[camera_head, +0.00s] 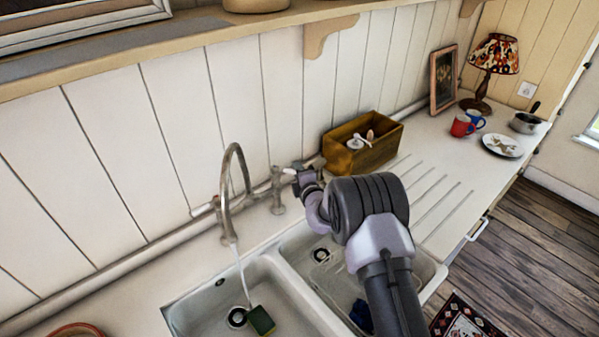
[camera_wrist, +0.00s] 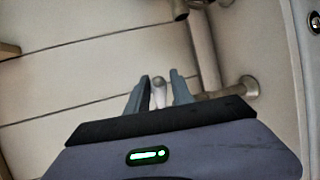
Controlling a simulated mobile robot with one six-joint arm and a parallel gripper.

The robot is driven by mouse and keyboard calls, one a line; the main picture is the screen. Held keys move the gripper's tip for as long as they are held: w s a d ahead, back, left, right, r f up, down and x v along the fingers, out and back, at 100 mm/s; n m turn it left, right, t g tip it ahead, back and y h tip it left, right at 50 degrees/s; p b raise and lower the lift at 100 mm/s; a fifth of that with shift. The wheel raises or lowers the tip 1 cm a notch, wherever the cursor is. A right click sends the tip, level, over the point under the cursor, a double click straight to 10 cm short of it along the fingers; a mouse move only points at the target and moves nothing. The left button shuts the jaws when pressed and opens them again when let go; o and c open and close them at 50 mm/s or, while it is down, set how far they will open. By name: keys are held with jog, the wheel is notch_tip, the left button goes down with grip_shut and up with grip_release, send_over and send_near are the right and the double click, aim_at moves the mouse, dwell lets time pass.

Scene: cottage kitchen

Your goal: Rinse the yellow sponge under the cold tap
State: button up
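The sponge (camera_head: 262,320), dark green on top with a yellow edge, lies in the left sink basin (camera_head: 184,312). The curved spout (camera_head: 228,185) is running. Its thin stream (camera_head: 242,272) comes down at the sponge's upper-left edge; I cannot tell how much water lands on it. My gripper (camera_head: 295,176) is at the white lever of the right-hand tap (camera_head: 277,192). In the wrist view the lever (camera_wrist: 158,92) stands between the two fingertips of my gripper (camera_wrist: 159,88), with a narrow gap on each side. My gripper looks open around it.
A wooden box (camera_head: 375,155) with small items stands right of the taps. My arm crosses the right basin (camera_head: 300,255), where a dark blue thing (camera_head: 361,314) lies. Mugs (camera_head: 461,127), a plate (camera_head: 502,145), a pan (camera_head: 526,123) and a lamp (camera_head: 494,60) stand farther right. The ribbed drainer is clear.

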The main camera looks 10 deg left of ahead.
jog(key=shift+o, duration=0.9)
jog(key=shift+a, duration=0.1)
jog(key=shift+s+d+r, duration=0.15)
jog(key=shift+s+d, duration=0.05)
jog(key=p+v, duration=0.1)
jog(key=v, duration=1.6)
jog(key=shift+w, duration=0.1)
